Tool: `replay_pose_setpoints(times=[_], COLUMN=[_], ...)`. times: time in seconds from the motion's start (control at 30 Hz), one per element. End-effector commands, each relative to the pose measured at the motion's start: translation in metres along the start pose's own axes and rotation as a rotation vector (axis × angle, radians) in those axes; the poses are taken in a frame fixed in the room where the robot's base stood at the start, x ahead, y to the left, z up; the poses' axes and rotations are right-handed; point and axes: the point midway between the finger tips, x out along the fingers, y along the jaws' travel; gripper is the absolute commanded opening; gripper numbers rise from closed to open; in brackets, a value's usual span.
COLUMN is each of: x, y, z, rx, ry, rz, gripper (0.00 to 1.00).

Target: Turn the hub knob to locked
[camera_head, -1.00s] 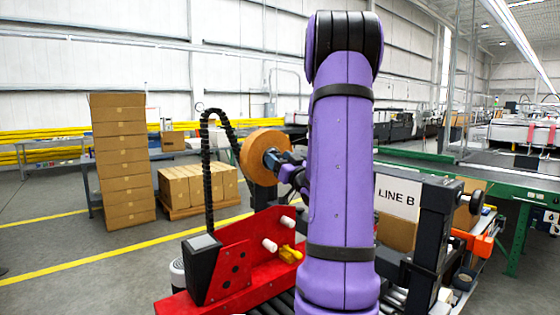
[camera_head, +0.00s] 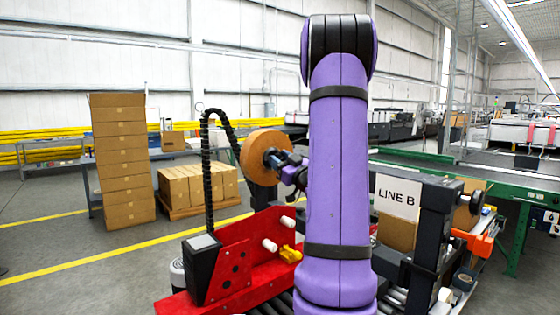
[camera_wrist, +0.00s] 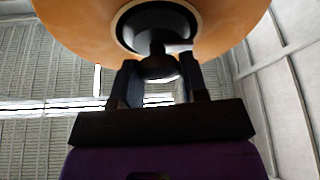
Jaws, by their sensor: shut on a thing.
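The hub knob (camera_wrist: 160,66) is a dark round knob at the middle of the orange-brown tape roll (camera_wrist: 85,22) in the wrist view. In the head view the roll (camera_head: 254,142) stands above the red machine frame, with the dark hub (camera_head: 271,158) on its face. My gripper (camera_wrist: 160,82) is shut on the knob, one dark finger on each side of it. In the head view my gripper (camera_head: 289,165) reaches the hub from the right, partly hidden by my purple arm. I cannot tell from these views whether the knob stands at locked.
The red frame (camera_head: 238,262) carries white rollers and a yellow part below the roll. A black cable chain (camera_head: 207,175) rises left of it. Stacked cartons (camera_head: 122,160) stand behind at left. A LINE B sign (camera_head: 397,197) hangs on a dark frame at right.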

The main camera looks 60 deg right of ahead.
Motion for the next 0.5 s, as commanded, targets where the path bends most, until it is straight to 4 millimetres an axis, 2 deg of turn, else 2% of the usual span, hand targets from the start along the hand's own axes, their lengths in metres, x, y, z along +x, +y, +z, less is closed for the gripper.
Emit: replay_pose_setpoints(times=[0.5], x=[0.0002], y=[-0.0006], z=[0.0002], rx=[-0.454], ry=[0.0], rz=[-0.19], gripper=[0.17])
